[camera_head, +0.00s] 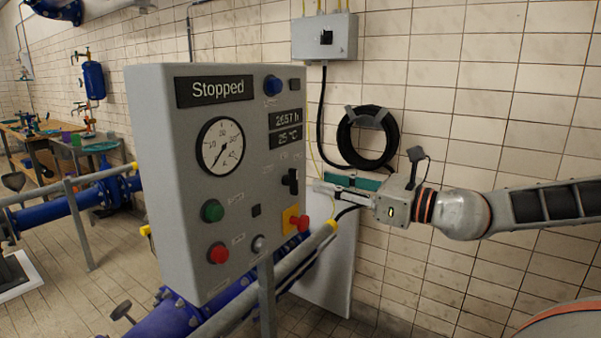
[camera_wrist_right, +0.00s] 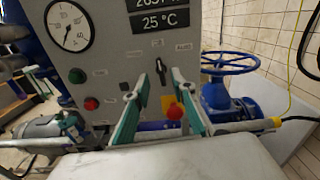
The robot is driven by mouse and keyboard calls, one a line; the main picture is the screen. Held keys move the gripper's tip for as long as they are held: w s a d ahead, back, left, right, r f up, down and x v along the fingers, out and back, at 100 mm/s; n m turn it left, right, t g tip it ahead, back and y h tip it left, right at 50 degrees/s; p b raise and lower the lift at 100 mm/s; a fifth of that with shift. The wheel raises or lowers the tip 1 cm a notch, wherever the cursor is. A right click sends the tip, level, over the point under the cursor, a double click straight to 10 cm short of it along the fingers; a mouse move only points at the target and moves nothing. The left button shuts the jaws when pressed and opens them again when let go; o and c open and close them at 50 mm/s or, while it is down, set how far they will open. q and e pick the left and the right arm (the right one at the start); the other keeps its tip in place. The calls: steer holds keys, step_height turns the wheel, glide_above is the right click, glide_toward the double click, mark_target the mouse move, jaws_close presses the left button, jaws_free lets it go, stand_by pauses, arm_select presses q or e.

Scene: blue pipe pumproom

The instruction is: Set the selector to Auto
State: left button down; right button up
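The selector (camera_head: 291,181) is a black handle on the front of a grey control box (camera_head: 162,200). Its handle stands nearly upright in the right wrist view (camera_wrist_right: 162,72), with small labels around it, one at its upper right seeming to read AUTO. My right gripper (camera_head: 322,187) is to the right of the selector, its fingers pointing towards the box. In the wrist view its two green-sided fingers are spread with nothing between them, and the selector shows beyond the gap, apart from the tips. My left gripper is not in view.
Just below the selector is a red emergency button on a yellow plate (camera_head: 292,219). A green button (camera_head: 212,211) and a red button (camera_head: 218,253) are further left. A yellow-ended rail (camera_head: 290,271) runs below the box. A blue handwheel (camera_wrist_right: 230,63) stands at the right.

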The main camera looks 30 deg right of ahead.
mark_target(297, 176)
steer(key=shift+p+x, duration=0.95)
steer(key=shift+x, duration=2.5)
steer(key=shift+w+a+f, duration=0.1)
steer(key=shift+w+a, duration=0.05)
steer(key=shift+w, duration=0.05)
steer(key=shift+w, duration=0.15)
jaws_close()
